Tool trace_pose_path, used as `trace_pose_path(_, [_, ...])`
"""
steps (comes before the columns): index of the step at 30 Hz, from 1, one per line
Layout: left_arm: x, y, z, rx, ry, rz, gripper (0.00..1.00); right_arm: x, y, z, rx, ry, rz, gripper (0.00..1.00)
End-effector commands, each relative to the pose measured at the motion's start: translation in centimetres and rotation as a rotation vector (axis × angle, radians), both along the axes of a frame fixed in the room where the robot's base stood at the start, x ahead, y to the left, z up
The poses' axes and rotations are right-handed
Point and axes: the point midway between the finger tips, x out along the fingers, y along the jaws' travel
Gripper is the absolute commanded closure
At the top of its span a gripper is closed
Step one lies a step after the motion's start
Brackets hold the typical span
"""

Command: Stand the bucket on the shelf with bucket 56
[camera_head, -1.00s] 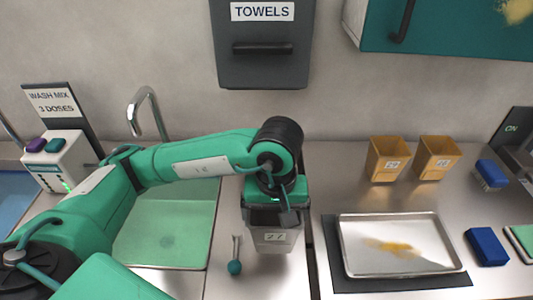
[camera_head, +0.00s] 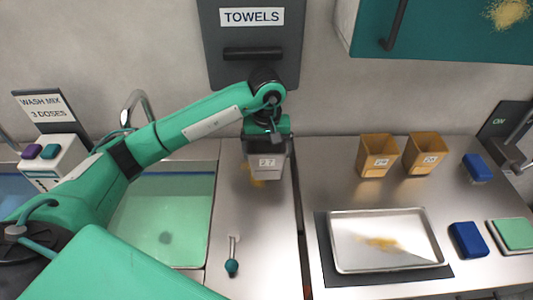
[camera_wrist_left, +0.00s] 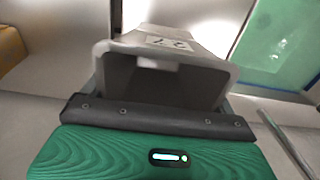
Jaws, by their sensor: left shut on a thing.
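A grey bucket (camera_head: 266,163) with a label reading 27 hangs from my left gripper (camera_head: 267,138) above the steel counter. The gripper is shut on it at its upper edge. The bucket also shows in the left wrist view (camera_wrist_left: 165,72), with its open mouth toward the camera and its label upside down. Two tan buckets stand side by side at the back right, a left one (camera_head: 376,157) and a right one (camera_head: 423,155); their label numbers are too small to read surely. No bucket clearly marked 56 is visible. My right gripper is out of view.
A tray (camera_head: 388,262) with a yellow smear lies right of a counter gap. Blue blocks (camera_head: 468,240) lie further right. A sink (camera_head: 170,215) is at left, a teal-ended tool (camera_head: 232,266) beside it. A towel dispenser (camera_head: 252,60) and teal cabinet (camera_head: 450,35) hang above.

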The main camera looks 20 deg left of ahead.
Motion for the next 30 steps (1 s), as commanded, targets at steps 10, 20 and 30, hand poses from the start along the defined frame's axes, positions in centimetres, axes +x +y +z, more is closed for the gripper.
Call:
trace_pose_path(10, [2.0, 0.9, -2.5, -0.002, 0.001, -0.001, 0.46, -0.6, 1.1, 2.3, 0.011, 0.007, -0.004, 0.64])
trace_pose_path(20, [1.9, 0.8, -5.6, -0.002, 0.005, 0.000, 0.46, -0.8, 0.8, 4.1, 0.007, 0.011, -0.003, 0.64])
trace_pose_path(30, [2.4, 1.1, -7.0, -0.001, -0.002, -0.001, 0.46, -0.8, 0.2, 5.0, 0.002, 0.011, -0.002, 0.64])
